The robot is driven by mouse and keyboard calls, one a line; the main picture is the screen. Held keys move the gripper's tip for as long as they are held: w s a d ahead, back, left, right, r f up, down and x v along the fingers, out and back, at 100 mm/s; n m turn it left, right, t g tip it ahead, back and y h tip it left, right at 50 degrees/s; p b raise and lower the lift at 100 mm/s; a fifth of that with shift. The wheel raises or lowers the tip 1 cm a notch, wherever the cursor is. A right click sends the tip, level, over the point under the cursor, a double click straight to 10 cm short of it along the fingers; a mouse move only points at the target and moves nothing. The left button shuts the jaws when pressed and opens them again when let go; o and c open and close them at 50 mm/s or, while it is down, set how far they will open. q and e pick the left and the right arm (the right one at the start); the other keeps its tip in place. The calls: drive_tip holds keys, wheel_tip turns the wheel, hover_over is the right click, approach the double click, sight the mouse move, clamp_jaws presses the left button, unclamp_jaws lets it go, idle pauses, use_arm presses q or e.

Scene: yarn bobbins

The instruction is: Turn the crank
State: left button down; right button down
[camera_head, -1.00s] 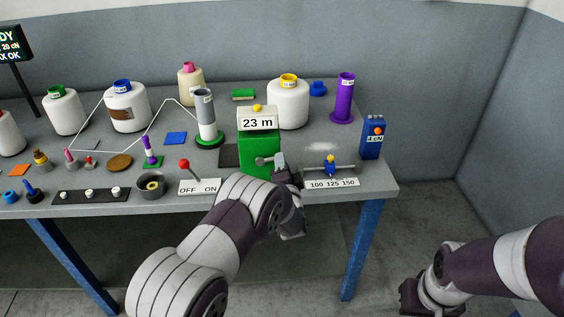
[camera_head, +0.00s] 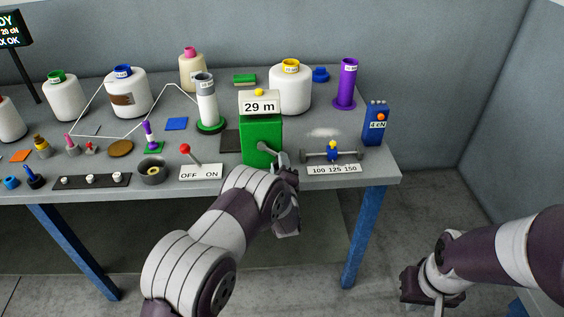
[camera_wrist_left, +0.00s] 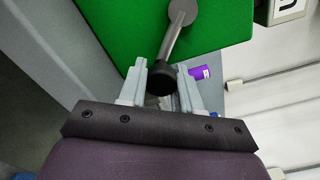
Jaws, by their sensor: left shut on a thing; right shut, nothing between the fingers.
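The green crank box (camera_head: 261,137) stands near the table's front edge; its white display reads 29 m. The grey crank arm (camera_head: 272,151) leaves a round hub on its front and runs right and slightly down, partly behind my left arm. In the left wrist view the crank arm (camera_wrist_left: 176,42) ends in a black knob (camera_wrist_left: 161,79). My left gripper (camera_wrist_left: 162,88) is shut on this knob, a finger on each side. My right gripper (camera_head: 436,298) is shut and empty, low beyond the table's right end.
Left of the box is a red-knobbed lever (camera_head: 187,151) with an OFF/ON plate (camera_head: 201,172). Right of it are a bar with a blue slider (camera_head: 333,152), a 100 125 150 plate (camera_head: 334,169) and a blue 4 cN box (camera_head: 376,124). White bobbins stand behind.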

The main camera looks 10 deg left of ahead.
use_arm(q)
drive_tip(key=shift+s+a+f+m, duration=0.15)
drive_tip(key=shift+a+f+m, duration=0.25)
drive_tip(key=shift+m, duration=0.4)
drive_tip(key=c, duration=0.8)
unclamp_jaws()
drive_tip(key=shift+d, duration=0.1)
drive_tip(key=v, duration=1.2)
drive_tip(key=shift+s+d, duration=0.1)
drive_tip(key=shift+s, duration=0.2)
